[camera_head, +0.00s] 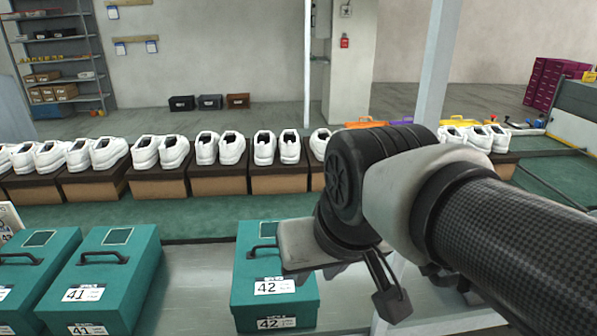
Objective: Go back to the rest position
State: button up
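My gripper (345,285) hangs at the end of my arm in the middle right of the view. It is above and just right of a teal shoe box (272,294) labelled 42 and covers part of that box's top. One dark finger shows at the lower right of the gripper. The other finger is hidden or unclear, so I cannot tell whether it is open, shut or touching the box.
Teal boxes labelled 41 (112,275) stand at the lower left. Behind, white shoes (218,148) sit in pairs on brown boxes (219,180) along a green conveyor (215,222). A white post (437,65) rises behind my arm.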

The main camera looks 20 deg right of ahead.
jog(key=shift+s+f+n, duration=0.1)
jog(key=shift+s+n, duration=0.2)
jog(key=shift+s, duration=0.15)
notch_tip(320, 180, up, 9)
jog(key=p, duration=0.8)
jog(key=shift+f+p, duration=0.2)
jog(key=shift+p, duration=0.1)
